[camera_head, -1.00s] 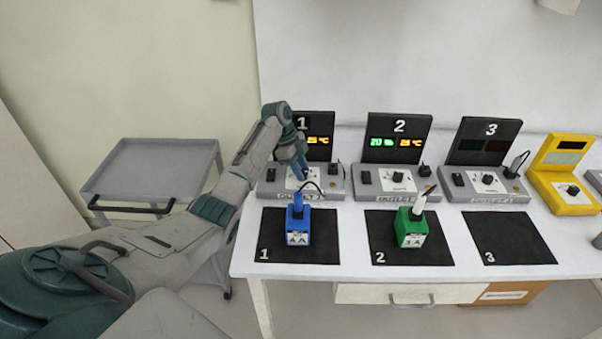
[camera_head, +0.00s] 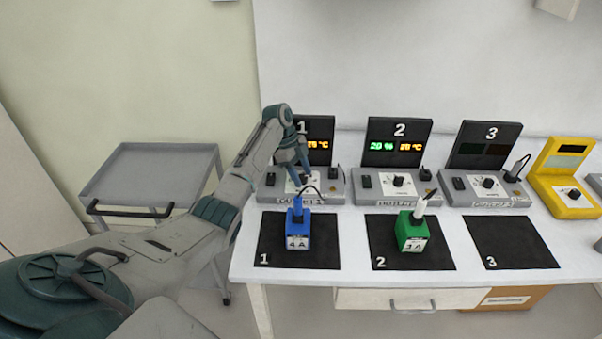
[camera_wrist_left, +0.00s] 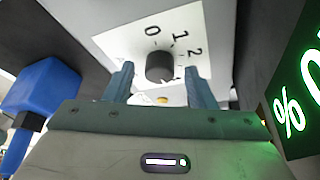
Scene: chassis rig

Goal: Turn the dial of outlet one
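Outlet one (camera_head: 325,190) is a grey box with a black display panel marked 1 (camera_head: 321,129), at the left of the bench. Its dial (camera_wrist_left: 160,67) is a dark round knob on a white plate marked 0, 1, 2 in the left wrist view. My left gripper (camera_head: 303,174) is over the front of outlet one and hides part of the plate and display. In the left wrist view, my left gripper's fingers (camera_wrist_left: 160,85) stand apart, one on each side of the dial, with gaps visible between them and it. My right gripper is not in view.
Mat 3 (camera_head: 512,243) is empty. Outlets two (camera_head: 398,187) and three (camera_head: 487,188) and a yellow device (camera_head: 563,190) stand to the right. A grey cart (camera_head: 150,180) stands left.

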